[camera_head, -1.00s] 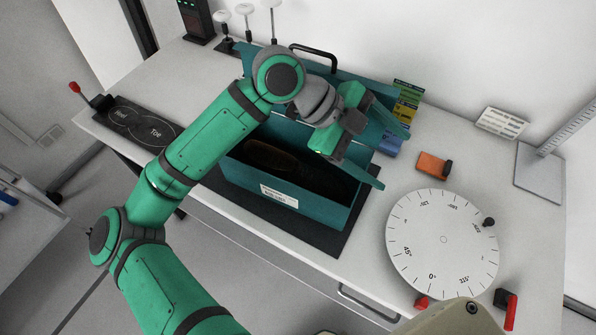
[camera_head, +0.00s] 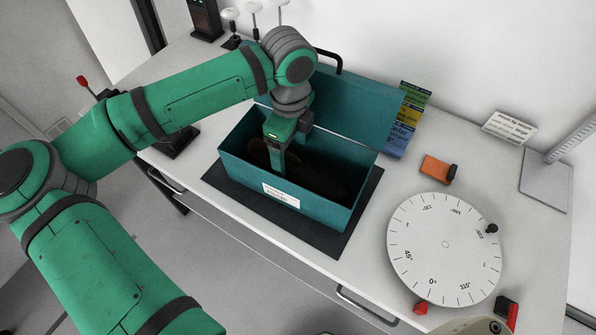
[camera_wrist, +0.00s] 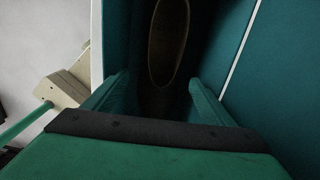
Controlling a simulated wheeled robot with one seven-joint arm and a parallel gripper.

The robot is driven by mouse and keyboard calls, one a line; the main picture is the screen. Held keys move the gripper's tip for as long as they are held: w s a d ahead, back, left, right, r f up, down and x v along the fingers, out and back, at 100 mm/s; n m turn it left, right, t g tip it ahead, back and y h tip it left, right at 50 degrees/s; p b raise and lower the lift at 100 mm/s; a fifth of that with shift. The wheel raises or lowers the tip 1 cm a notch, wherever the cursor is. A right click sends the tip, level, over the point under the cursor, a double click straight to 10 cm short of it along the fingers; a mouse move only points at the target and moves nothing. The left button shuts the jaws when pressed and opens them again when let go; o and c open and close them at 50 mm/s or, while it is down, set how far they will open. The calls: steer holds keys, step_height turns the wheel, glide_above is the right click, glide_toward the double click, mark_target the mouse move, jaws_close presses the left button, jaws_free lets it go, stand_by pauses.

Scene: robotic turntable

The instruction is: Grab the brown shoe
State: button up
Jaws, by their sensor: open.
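The brown shoe (camera_head: 258,152) lies in the dark inside of an open teal box (camera_head: 235,168), toward its left end. My arm hides part of it in the head view. My gripper (camera_head: 287,152) points down into the box, beside the visible part of the shoe. In the wrist view the brown shoe (camera_wrist: 153,55) shows its oval opening at the top middle, beyond the fingertips. The two green fingers of my gripper (camera_wrist: 160,88) stand apart, with the shoe's dark near part between them. Contact cannot be made out.
The box's raised lid (camera_head: 350,100) stands behind my gripper. The box walls close in around it. A white dial turntable (camera_head: 430,225) and an orange block (camera_head: 436,169) are to the right. Coloured booklets (camera_head: 403,120) stand behind the box's right end.

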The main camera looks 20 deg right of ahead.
mark_target(297, 171)
step_height(297, 171, down, 3)
steer(key=shift+r, duration=0.1)
steer(key=shift+s+d+f, duration=0.15)
steer(key=shift+f, duration=1.25)
steer(key=shift+s+d+f, duration=0.1)
steer(key=shift+d+f, duration=0.05)
steer(key=shift+f, duration=1.2)
steer(key=c, duration=1.1)
steer(key=shift+r, duration=0.15)
